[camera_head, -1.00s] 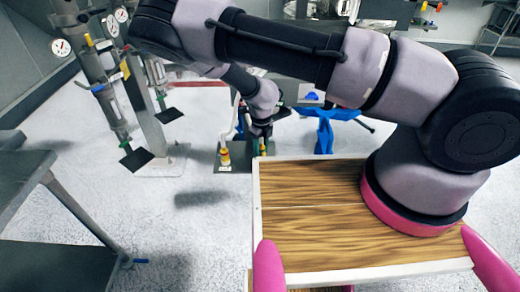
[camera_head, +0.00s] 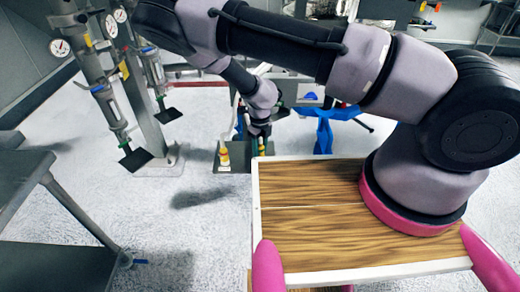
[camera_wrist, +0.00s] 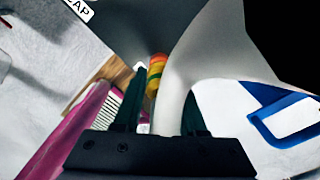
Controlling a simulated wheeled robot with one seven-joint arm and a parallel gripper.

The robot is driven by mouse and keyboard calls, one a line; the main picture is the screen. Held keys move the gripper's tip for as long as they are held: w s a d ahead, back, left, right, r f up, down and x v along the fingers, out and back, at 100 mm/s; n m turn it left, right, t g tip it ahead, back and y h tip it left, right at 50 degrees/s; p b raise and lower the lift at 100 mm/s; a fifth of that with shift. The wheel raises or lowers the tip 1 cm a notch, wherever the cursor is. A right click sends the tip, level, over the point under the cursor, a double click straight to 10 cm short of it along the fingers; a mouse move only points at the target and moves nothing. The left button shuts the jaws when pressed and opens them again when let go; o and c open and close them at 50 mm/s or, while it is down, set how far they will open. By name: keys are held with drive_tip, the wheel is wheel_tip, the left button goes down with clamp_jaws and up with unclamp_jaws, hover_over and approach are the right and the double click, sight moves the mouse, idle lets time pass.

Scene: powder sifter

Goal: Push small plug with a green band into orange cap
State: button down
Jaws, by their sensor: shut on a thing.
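In the head view my gripper (camera_head: 258,138) points down over a dark plate (camera_head: 232,168) beside the wooden top. A small orange piece (camera_head: 261,147) shows just under it. An orange and yellow piece (camera_head: 224,157) stands upright on the plate to its left; which piece is the orange cap is too small to tell. In the wrist view the fingers of my gripper (camera_wrist: 160,97) are on either side of the small plug (camera_wrist: 155,74), banded orange, yellow and green. The gripper is shut on the plug. A white curved part hides its right side.
The white curved part (camera_wrist: 180,75) passes close to the fingers. A blue stand (camera_head: 325,135) is right of the gripper. The wooden top (camera_head: 310,190) lies in front. Metal columns with gauges (camera_head: 100,75) stand at the left.

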drive_tip(key=shift+f, duration=0.8)
idle(0.5)
drive_tip(key=c, duration=0.8)
unclamp_jaws()
drive_tip(key=shift+c, duration=0.2)
drive_tip(key=o, duration=0.5)
drive_tip(key=shift+c, duration=0.2)
drive_tip(key=shift+r, duration=0.9)
drive_tip(key=shift+s+f, duration=0.1)
drive_tip(key=shift+f, duration=0.05)
